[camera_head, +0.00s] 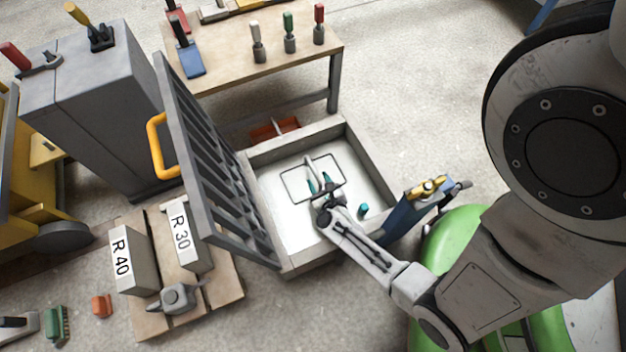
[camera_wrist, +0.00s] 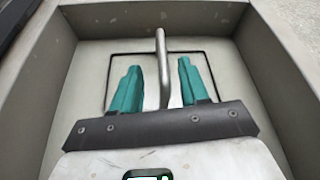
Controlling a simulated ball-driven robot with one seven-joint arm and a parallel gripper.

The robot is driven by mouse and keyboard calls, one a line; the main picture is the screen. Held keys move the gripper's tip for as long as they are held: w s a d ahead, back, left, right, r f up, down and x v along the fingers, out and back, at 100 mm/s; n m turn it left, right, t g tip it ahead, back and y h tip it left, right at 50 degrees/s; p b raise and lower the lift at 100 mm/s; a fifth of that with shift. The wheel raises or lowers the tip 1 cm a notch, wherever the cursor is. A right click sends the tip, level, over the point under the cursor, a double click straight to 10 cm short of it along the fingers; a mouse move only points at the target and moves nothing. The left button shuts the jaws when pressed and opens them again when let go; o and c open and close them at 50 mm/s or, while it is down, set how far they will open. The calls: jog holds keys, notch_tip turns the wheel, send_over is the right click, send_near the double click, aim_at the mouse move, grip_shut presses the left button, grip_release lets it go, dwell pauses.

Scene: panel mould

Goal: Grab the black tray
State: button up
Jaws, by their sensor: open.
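No plainly black tray shows. A thin dark rectangular outline (camera_head: 285,184) marks a pale panel in the floor of the grey open mould box (camera_head: 375,165), and it also shows in the wrist view (camera_wrist: 107,62). A grey upright handle (camera_wrist: 161,50) rises from the panel's middle. My gripper (camera_head: 320,183) reaches down into the box over the panel. In the wrist view its two teal fingers (camera_wrist: 160,72) are open, one on each side of the handle, with gaps between. The handle's lower end is partly hidden by my gripper.
A grey slatted lid (camera_head: 205,150) with a yellow handle (camera_head: 160,146) stands open along the box's left side. A small teal piece (camera_head: 363,209) lies inside at right. A blue and yellow tool (camera_head: 415,203) is at the right wall. A workbench (camera_head: 265,60) stands behind.

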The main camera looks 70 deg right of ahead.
aim_at(314, 170)
jog(key=shift+b+x, duration=1)
jog(key=shift+x, duration=1.95)
jog(key=shift+s, duration=0.1)
grip_shut()
jog(key=shift+d, duration=0.1)
